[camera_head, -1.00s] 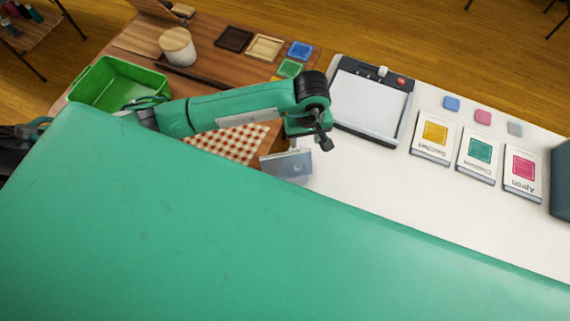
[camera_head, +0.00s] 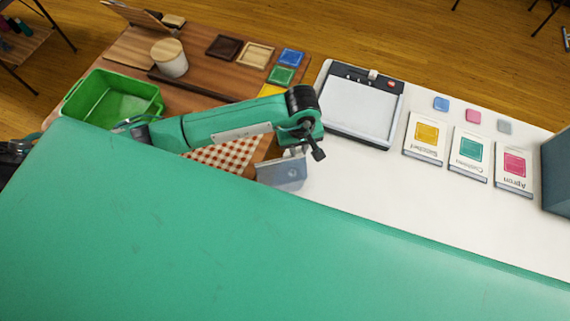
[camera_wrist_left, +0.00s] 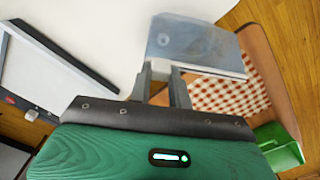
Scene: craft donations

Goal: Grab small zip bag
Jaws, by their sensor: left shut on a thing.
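The small zip bag (camera_head: 282,173) is a translucent grey-blue pouch with a pale top edge, below the end of my left arm in the head view. In the left wrist view the bag (camera_wrist_left: 195,45) lies beyond the fingers, with a small round mark on its face. My left gripper (camera_head: 294,152) is shut on the bag's edge; the fingers also show in the left wrist view (camera_wrist_left: 161,76). Whether the bag touches the table is unclear. My right gripper is not in view.
A red-checked cloth (camera_head: 222,155) and a green bin (camera_head: 152,92) are left of the bag. A black-framed white board (camera_head: 360,113) lies behind it. My green body hides the foreground.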

